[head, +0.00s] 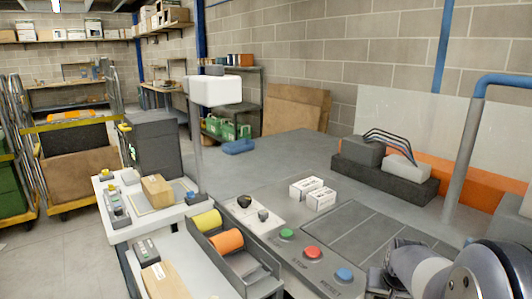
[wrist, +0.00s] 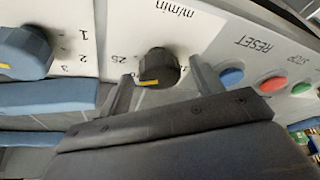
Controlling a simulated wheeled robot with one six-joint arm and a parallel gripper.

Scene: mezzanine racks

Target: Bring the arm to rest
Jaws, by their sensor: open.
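My gripper (head: 378,283) is at the lower right of the head view, just right of the blue button on the control panel. In the wrist view my gripper (wrist: 160,85) is open, with one finger on each side of a dark round knob (wrist: 157,68). The knob has a yellow mark and stands on a white plate lettered "m/min". I see gaps beside the knob, but cannot tell how far the fingertips reach down around it. Nothing is held. In the head view my arm hides this knob.
Blue (head: 344,274), red (head: 312,252) and green (head: 287,233) buttons line the panel left of my gripper. A larger blue-grey knob (wrist: 24,52) stands beside the dark one. A grey post (head: 465,150) rises behind my arm.

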